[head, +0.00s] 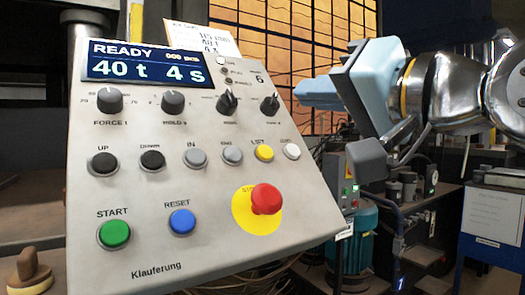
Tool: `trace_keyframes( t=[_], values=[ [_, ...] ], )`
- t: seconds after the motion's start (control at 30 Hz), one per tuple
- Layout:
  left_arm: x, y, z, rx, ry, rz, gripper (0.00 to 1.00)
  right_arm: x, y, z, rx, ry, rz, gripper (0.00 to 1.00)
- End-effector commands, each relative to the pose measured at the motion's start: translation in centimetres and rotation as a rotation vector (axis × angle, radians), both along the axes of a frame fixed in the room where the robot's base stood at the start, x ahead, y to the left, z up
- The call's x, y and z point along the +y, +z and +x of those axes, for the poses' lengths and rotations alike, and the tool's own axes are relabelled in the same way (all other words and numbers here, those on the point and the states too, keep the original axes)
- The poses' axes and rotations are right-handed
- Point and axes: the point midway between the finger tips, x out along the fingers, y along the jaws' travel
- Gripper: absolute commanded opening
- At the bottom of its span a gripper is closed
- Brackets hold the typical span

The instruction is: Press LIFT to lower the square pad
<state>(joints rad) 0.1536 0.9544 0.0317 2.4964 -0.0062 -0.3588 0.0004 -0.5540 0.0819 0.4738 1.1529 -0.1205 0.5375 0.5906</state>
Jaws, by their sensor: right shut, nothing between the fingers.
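The yellow LIFT button (264,153) sits on the sloping grey control panel (150,185), in the row of small buttons, right of a grey button and left of a white one. The panel's display (148,64) reads READY, 40 t, 4 s. My right gripper (312,94) is shut and empty, its light blue fingers pointing left. In the picture it is right of the panel and up and to the right of the LIFT button, apart from it. The square pad cannot be made out. My left gripper is not in view.
A red mushroom stop button (266,199) on a yellow disc stands out below LIFT. Green START (114,234) and blue RESET (181,222) buttons are lower left. Knobs line the panel above. A wooden-looking knobbed object (30,272) is at bottom left. Machinery stands behind on the right.

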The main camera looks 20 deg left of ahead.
Motion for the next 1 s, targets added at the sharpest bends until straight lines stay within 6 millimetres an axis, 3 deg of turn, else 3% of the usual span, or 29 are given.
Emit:
trace_keyframes(
  t=[0.27,0.7,1.0],
  values=[
    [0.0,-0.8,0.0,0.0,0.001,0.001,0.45,1.1,-1.4,0.9,0.003,0.001,-0.001,0.0],
    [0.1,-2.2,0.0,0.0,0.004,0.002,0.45,4.6,-5.0,3.6,0.002,0.0,-0.001,0.0],
    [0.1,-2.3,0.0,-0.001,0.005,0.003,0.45,5.3,-5.7,4.2,0.0,-0.001,0.0,0.0]
  ],
)
